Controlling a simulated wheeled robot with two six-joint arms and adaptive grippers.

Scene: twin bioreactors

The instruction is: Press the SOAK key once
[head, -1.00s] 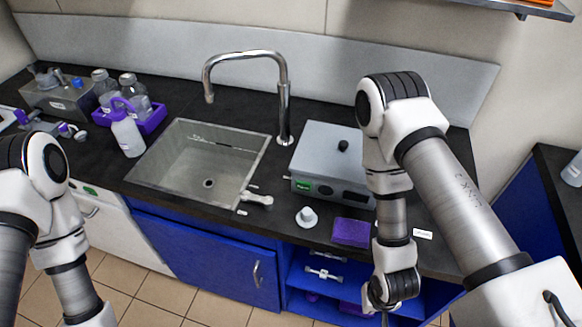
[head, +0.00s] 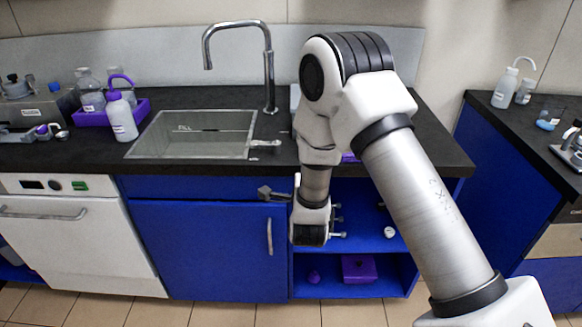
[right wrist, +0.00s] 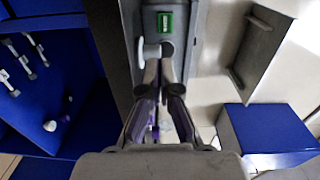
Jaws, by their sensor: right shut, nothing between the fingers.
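The grey box-shaped unit shows in the right wrist view, with a green panel (right wrist: 165,22) on its dark front. No SOAK lettering can be read, and I cannot tell which part is the key. In the head view my right arm hides nearly all of this unit. My right gripper (right wrist: 160,72) is shut and empty, its fingers pointing toward the unit's front. A small white round object (right wrist: 152,52) shows beside the fingertips; I cannot tell whether they touch. My left gripper is out of view.
A sink (head: 195,140) with a tall tap (head: 268,70) lies left of my right arm. A purple tray (head: 110,116) with bottles stands farther left. A white appliance (head: 80,225) and blue cupboard (head: 205,250) are below the counter. Open blue shelves (head: 365,225) lie beneath the arm.

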